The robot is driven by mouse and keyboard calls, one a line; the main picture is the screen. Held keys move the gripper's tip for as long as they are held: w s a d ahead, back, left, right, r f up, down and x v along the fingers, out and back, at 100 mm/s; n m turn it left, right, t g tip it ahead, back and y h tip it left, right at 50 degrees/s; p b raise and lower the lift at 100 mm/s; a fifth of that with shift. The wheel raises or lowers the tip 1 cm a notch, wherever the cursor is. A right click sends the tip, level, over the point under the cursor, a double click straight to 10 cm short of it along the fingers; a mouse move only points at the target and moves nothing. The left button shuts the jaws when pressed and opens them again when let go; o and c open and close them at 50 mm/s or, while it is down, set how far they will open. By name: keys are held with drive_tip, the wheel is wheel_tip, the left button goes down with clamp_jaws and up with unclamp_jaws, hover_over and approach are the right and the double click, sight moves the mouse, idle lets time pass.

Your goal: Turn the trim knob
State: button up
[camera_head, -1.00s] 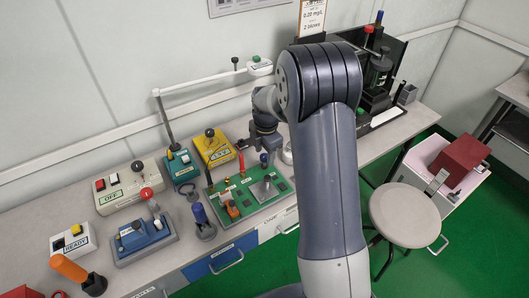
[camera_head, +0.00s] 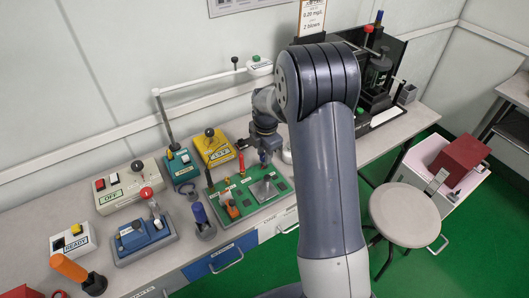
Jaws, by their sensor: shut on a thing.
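A green board (camera_head: 232,190) lies on the bench, with a silver plate (camera_head: 263,190) on its right part and an orange part (camera_head: 232,210) at its front left. My gripper (camera_head: 265,157) points down over the board's far right edge, just behind the silver plate. It is shut on a small dark blue piece at its tips. The piece is too small to tell for certain whether it is the trim knob. My forearm covers the area to the right of the board.
A yellow box (camera_head: 214,150), a teal box (camera_head: 181,168) and a cream box with red button (camera_head: 122,192) stand to the left. A blue tester (camera_head: 143,240) and a blue-handled tool (camera_head: 200,216) sit nearer. A black apparatus (camera_head: 378,85) stands at the right.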

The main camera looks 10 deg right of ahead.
drive_tip(key=shift+m, duration=0.3)
drive_tip(key=m, duration=0.4)
drive_tip(key=shift+m+b, duration=0.3)
drive_tip(key=m, duration=0.5)
drive_tip(key=shift+h, duration=0.3)
drive_tip(key=m, duration=0.6)
drive_tip(key=shift+w, duration=0.1)
drive_tip(key=m, duration=0.5)
drive_tip(key=shift+g, duration=0.3)
drive_tip(key=shift+m, duration=0.4)
drive_tip(key=o, duration=1)
drive_tip(key=shift+c, duration=0.2)
